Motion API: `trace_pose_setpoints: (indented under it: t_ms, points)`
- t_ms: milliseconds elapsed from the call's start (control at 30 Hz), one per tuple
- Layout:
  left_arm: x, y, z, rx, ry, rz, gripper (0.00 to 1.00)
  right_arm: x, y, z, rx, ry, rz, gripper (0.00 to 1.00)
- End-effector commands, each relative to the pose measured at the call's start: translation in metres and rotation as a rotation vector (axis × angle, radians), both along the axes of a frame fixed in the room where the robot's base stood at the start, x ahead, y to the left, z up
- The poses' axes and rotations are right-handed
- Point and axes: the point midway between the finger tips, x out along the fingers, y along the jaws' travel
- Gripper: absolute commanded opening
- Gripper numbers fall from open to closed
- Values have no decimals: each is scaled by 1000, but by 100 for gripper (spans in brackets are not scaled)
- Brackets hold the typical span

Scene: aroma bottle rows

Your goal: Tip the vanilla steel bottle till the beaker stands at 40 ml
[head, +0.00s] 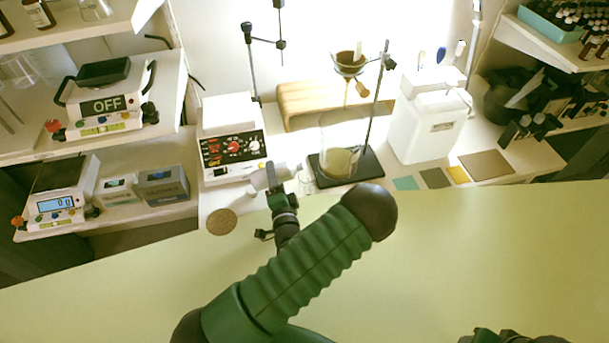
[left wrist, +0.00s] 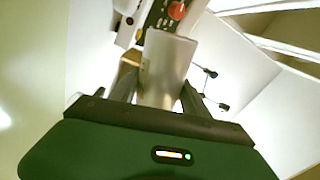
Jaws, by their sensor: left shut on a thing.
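My left gripper (head: 279,188) is shut on a grey steel bottle (left wrist: 168,62) at the near edge of the back bench. In the head view the bottle (head: 260,180) is small and partly hidden by the gripper, and it looks tilted. No label is readable. A clear glass vessel (head: 339,160) with pale yellowish contents stands on the dark stand base, right of the gripper. A smaller clear glass (head: 307,180) is between them, close to the gripper. I cannot tell which glass is the beaker, and no graduations are readable. My right gripper's fingers do not show.
A hotplate-like device (head: 233,145) with red knobs is behind the bottle. A stand (head: 376,105) holds a funnel (head: 350,64). A white jug (head: 430,120) stands right of it. A cork disc (head: 221,222) lies left. A scale (head: 60,200) reads about 0.0. The near table is clear.

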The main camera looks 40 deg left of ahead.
Motion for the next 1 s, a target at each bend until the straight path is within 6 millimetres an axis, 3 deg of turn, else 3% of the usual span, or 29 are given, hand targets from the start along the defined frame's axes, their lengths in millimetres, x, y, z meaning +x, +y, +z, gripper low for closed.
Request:
trace_pose_setpoints:
  t_ms: [1000]
  points:
    - [2, -2, 0, 40, 43, -1, 0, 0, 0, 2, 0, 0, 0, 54]
